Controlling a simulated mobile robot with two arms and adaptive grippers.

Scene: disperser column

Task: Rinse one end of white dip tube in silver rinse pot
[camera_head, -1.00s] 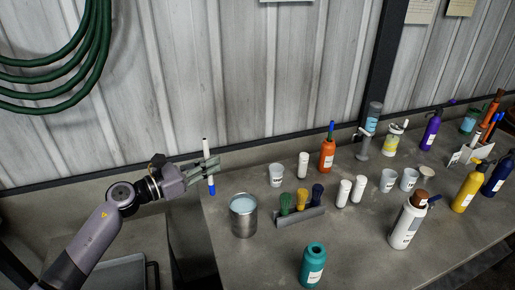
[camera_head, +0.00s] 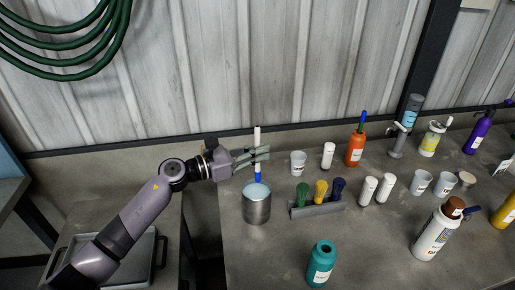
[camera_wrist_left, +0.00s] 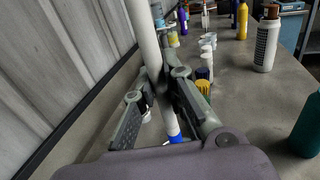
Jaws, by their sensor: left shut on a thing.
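My left gripper (camera_head: 252,158) is shut on the white dip tube (camera_head: 257,136) and holds it upright. The tube has a blue lower end (camera_head: 257,176), which is directly over or just inside the mouth of the silver rinse pot (camera_head: 257,208); I cannot tell which. The pot stands at the table's left side and holds pale blue liquid. In the left wrist view the tube (camera_wrist_left: 145,40) runs between the fingers, with its blue end (camera_wrist_left: 175,138) below them. The pot is hidden in that view. My right gripper is not in view.
Right of the pot, a grey rack (camera_head: 318,209) holds green, yellow and blue pieces. A teal bottle (camera_head: 321,264) stands at the front. A white cup (camera_head: 298,162) and an orange bottle (camera_head: 356,148) stand behind. The corrugated wall is close behind the table.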

